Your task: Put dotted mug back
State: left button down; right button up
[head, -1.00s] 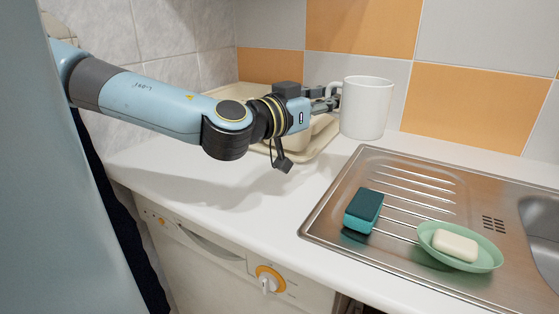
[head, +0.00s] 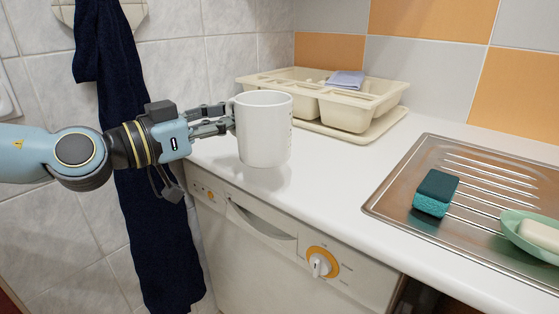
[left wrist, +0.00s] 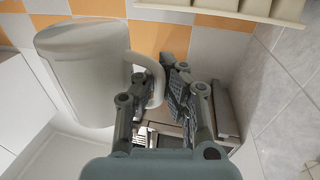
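The mug (head: 263,130) is white, with a few dark marks at its right edge. It is upright at the left end of the white counter, in front of the dish rack. A faint shadow or reflection lies below it, and I cannot tell whether its base touches the counter. My left gripper (head: 228,120) comes in from the left and is shut on the mug's handle. In the left wrist view the mug (left wrist: 82,75) fills the upper left, with its handle between the fingers (left wrist: 158,95). My right gripper is not in view.
A cream dish rack (head: 366,108) with a folded lilac cloth (head: 346,79) stands behind. A teal sponge (head: 435,192) and a green soap dish (head: 530,238) are on the steel drainer (head: 480,170) at right. A navy towel (head: 150,200) hangs at left. The middle counter is clear.

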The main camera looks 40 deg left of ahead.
pick_arm(q)
jog(key=w+f+b, duration=0.1)
jog(key=w, duration=0.1)
jog(key=w+d+f+b, duration=0.1)
jog(key=shift+w+f, duration=0.15)
jog(key=shift+w, duration=0.2)
jog(key=p+x, duration=0.2)
jog(key=p, duration=0.2)
jog(key=shift+w+a+p, duration=0.1)
jog(key=shift+w+p, duration=0.2)
jog(key=shift+p, duration=0.1)
jog(key=shift+w+d+f+p, duration=0.15)
jog(key=shift+d+f+p, duration=0.1)
jog(key=shift+p, duration=0.05)
jog(key=shift+w+d+f, duration=0.2)
jog(key=shift+w+f, duration=0.35)
jog(key=shift+w, duration=0.05)
jog(key=w+f, duration=0.1)
jog(key=w+d+f+b, duration=0.1)
jog(key=shift+w+f, duration=0.25)
jog(key=shift+w, duration=0.15)
jog(key=shift+a+r, duration=0.1)
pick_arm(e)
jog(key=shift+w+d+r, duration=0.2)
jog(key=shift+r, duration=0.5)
